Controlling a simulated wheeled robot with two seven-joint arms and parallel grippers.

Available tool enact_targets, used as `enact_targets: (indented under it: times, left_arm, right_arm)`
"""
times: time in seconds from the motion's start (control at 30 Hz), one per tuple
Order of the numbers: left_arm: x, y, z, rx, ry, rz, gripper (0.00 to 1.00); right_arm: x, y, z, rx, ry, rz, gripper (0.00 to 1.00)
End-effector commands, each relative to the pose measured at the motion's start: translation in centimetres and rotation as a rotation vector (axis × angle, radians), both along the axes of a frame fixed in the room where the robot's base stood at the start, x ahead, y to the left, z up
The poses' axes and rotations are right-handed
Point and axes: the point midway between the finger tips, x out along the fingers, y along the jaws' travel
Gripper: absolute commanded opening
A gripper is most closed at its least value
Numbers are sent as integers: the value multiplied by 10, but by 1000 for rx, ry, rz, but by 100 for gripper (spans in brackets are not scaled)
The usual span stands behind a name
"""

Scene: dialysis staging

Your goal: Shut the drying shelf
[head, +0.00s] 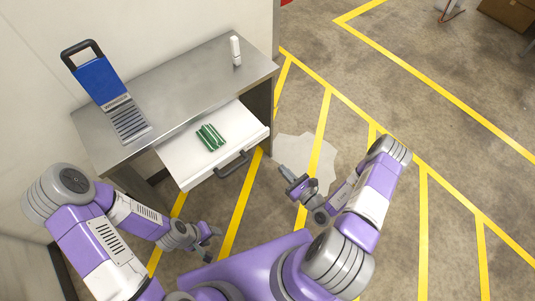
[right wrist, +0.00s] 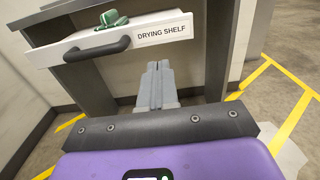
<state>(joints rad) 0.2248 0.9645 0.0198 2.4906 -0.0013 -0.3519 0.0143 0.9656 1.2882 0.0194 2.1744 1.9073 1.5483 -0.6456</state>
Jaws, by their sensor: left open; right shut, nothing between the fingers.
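The drying shelf (head: 185,161) is a white drawer pulled out of the front of the steel table, with a dark bar handle (head: 231,165) on its front. The right wrist view shows its front labelled "DRYING SHELF" (right wrist: 165,33) and the handle (right wrist: 97,48). A green ribbed item (head: 210,137) lies in the drawer. My right gripper (head: 283,171) is shut and empty, to the right of the handle and apart from it; its closed fingers (right wrist: 156,82) show below the drawer front. My left gripper (head: 214,233) is open, below the drawer and touching nothing visible.
The steel table (head: 180,85) stands against the wall. On it are a blue-backed device with a slotted base (head: 97,80) and a white bottle (head: 235,50). A pale patch (head: 300,150) lies on the yellow-striped floor. Floor to the right is open.

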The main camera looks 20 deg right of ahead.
Motion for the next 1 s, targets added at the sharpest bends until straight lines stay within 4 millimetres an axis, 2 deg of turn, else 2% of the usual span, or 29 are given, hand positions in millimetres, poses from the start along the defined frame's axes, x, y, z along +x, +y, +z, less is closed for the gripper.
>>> enact_targets:
  times: [0.17, 0.6, 0.8, 1.0]
  left_arm:
    - [0, 0, -5, 0, 0, 0, 48]
    - [0, 0, -24, 0, 0, 0, 48]
    - [0, 0, -29, 0, 0, 0, 48]
    - [0, 0, -29, 0, 0, 0, 48]
  right_arm:
    - [22, 7, 0, -1, -4, -3, 0]
    - [108, 35, -1, 1, -5, 0, 0]
    - [127, 41, 0, 0, -3, -2, 0]
    - [131, 42, 1, 2, -2, -2, 0]
